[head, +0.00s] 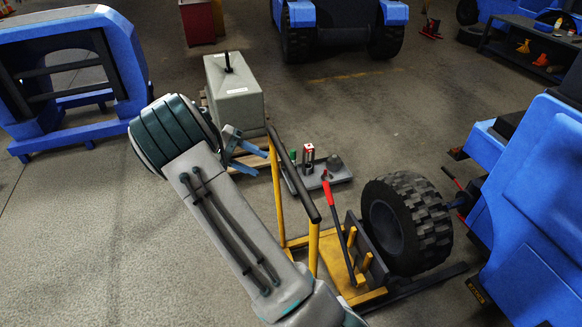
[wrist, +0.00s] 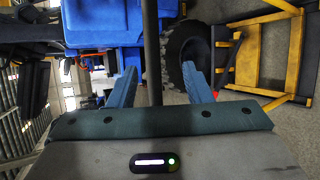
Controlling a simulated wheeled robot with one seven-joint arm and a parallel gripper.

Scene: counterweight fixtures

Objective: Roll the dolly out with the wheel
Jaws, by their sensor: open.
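The dolly (head: 332,257) is a low yellow frame with tall yellow posts, a black push bar (head: 294,175) and a red-handled lever. It also shows at the right of the wrist view (wrist: 252,52). The wheel (head: 410,222), with a chunky black tyre, stands upright on the dolly beside the blue vehicle; its tyre shows in the wrist view (wrist: 185,48). My gripper (head: 262,163) is open near the far end of the push bar. In the wrist view, the dark bar (wrist: 152,45) runs between the blue fingers (wrist: 160,82). I cannot tell whether they touch it.
The blue vehicle (head: 535,190) borders the dolly on the right. A grey box on a pallet (head: 235,92) and a small plate with red and green items (head: 325,172) stand behind. A blue frame (head: 128,62) is at left. The floor at lower left is clear.

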